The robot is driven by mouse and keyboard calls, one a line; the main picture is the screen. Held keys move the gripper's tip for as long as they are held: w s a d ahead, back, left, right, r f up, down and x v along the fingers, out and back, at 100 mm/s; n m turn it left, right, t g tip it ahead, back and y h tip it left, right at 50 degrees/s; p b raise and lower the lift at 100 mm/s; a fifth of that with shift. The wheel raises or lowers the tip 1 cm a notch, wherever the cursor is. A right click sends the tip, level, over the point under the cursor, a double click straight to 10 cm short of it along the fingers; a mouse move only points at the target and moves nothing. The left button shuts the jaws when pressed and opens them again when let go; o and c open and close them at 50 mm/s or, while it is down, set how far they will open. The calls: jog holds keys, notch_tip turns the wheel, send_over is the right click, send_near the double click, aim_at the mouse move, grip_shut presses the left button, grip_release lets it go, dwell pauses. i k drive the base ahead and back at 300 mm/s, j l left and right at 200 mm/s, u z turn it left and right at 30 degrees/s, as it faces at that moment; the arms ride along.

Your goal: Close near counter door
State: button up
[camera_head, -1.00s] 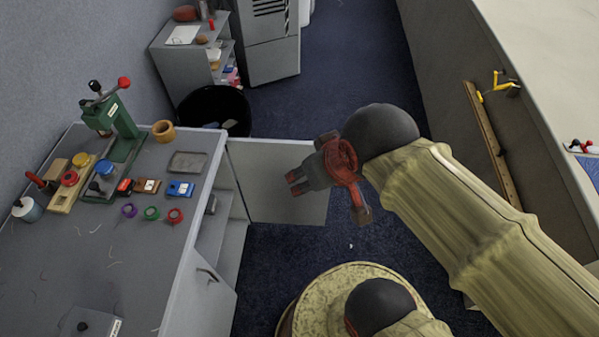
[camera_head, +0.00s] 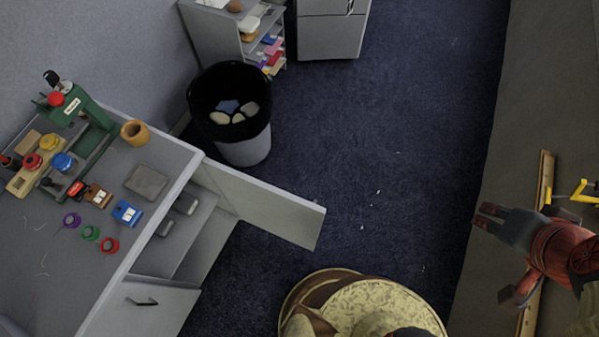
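The grey counter (camera_head: 75,245) stands at the left. One of its doors (camera_head: 265,208) is swung open, and its panel sticks out from the counter front into the aisle. The compartment behind it shows a shelf (camera_head: 185,238) with grey items on it. A second door (camera_head: 135,312), with a dark handle, looks shut flush with the counter front, closer to the bottom of the picture. My gripper (camera_head: 483,217) is at the right, well apart from the open door, with its fingers pointing left. It holds nothing that I can see. The gap between its fingers is unclear.
A black-lined bin (camera_head: 243,150) stands just behind the open door. A stamping press and small coloured parts are on the counter top. A wall with a wooden rail (camera_head: 545,185) and yellow clamp is by my gripper.

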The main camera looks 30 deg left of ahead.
aim_at(297, 220)
jog(key=i+l+u, duration=0.15)
jog(key=i, duration=0.2)
jog(key=i+u, duration=0.15)
jog(key=i, duration=0.2)
jog(key=i+u, duration=0.15)
jog(key=u, duration=0.3)
jog(key=i+l+u, duration=0.1)
jog(key=u, duration=0.4)
jog(key=i+l+u, duration=0.2)
jog(key=u, duration=0.25)
jog(key=i+l+u, duration=0.15)
jog(key=u, duration=0.3)
jog(key=i+l+u, duration=0.1)
jog(key=u, duration=0.35)
jog(key=i+l+u, duration=0.1)
jog(key=u, duration=0.35)
jog(key=i+l+u, duration=0.1)
jog(key=l+u, duration=0.15)
jog(key=u, duration=0.2)
jog(key=l+u, duration=0.15)
jog(key=u, duration=0.3)
jog(key=l+u, duration=0.25)
jog(key=u, duration=0.25)
jog(key=l+u, duration=0.25)
jog(key=k+j+z, duration=0.15)
jog(key=j+z, duration=0.25)
jog(key=k+j+z, duration=0.15)
jog(key=z, duration=0.2)
